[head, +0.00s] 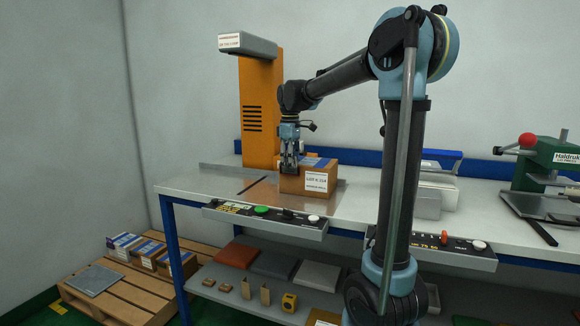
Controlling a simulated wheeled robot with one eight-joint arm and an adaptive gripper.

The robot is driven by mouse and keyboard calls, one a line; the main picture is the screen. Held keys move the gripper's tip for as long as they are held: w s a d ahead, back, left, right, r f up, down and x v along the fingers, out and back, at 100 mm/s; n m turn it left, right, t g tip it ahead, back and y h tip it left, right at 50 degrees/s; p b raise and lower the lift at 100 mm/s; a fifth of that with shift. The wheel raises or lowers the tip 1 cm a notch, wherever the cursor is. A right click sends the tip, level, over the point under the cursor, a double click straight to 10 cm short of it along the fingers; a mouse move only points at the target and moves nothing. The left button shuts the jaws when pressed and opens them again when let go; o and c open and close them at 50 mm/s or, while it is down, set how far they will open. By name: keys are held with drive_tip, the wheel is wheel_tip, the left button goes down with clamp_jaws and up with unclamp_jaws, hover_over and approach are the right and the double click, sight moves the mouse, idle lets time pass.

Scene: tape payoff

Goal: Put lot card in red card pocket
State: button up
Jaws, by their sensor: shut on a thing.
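My gripper (289,170) points down at the left side of a brown carton (290,186) on the bench. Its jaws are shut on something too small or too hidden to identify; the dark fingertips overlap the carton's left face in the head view. The carton has a blue and grey striped top. A white label reading LOT (316,181) is on its front face, to the right of the fingers. I cannot make out a separate lot card. No red card pocket can be told with certainty; a flat red-brown piece (237,255) lies on the lower shelf.
An orange post (262,110) with a grey overhanging head stands behind the gripper. A button panel (265,219) runs along the bench's front edge. A green machine (547,160) stands at the right. A pallet (120,300) with several boxes is on the floor at left.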

wheel_tip(320, 180, up, 14)
drive_tip(key=shift+s+f, duration=0.2)
drive_tip(key=shift+f, duration=0.05)
idle(0.3)
drive_tip(key=shift+s, duration=0.1)
